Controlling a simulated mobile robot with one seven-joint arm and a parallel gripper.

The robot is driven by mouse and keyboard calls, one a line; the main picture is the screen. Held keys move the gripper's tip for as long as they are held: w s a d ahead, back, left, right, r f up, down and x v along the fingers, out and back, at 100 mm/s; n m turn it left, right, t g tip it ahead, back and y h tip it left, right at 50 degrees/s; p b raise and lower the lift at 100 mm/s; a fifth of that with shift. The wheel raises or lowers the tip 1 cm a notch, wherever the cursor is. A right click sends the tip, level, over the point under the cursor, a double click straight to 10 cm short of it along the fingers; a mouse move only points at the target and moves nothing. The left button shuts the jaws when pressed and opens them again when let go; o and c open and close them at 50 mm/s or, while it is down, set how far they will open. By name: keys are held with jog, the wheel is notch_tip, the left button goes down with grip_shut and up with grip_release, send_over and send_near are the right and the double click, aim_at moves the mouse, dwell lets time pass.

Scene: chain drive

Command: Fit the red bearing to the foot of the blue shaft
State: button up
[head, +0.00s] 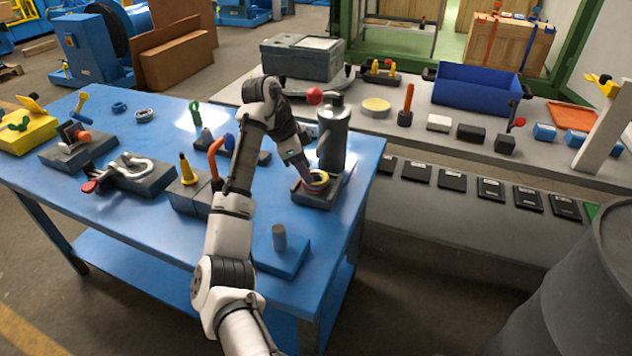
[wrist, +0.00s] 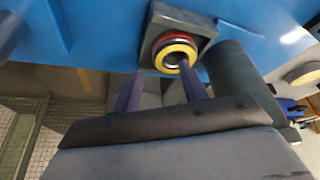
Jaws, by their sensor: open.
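A red ring (wrist: 166,38), likely the red bearing, sits in a dark grey square block (wrist: 205,27), with a yellow ring (wrist: 178,51) at its front. In the head view the red and yellow rings (head: 318,178) lie on the block (head: 327,197) at the table's right edge. My gripper (head: 306,183) is low over them. In the wrist view its fingers (wrist: 160,68) are apart with nothing held; the right fingertip overlaps the yellow ring's opening, the left is outside the block. Contact cannot be told. I cannot identify a blue shaft with certainty.
A dark grey cylinder (head: 333,135) stands close behind the rings. A blue block with a grey peg (head: 280,240) is nearer on the blue table (head: 150,215). Orange-hook (head: 217,150) and yellow-peg (head: 187,170) fixtures stand left of my arm. A grey bench (head: 440,135) lies beyond.

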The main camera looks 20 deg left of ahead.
aim_at(316, 185)
jog(key=shift+d+p+x, duration=0.15)
jog(key=shift+p+x, duration=0.25)
jog(key=shift+x, duration=1)
jog(key=shift+d+p+x, duration=0.1)
jog(key=shift+p+x, duration=0.3)
jog(key=shift+x, duration=1)
jog(key=shift+r, duration=0.2)
grip_shut()
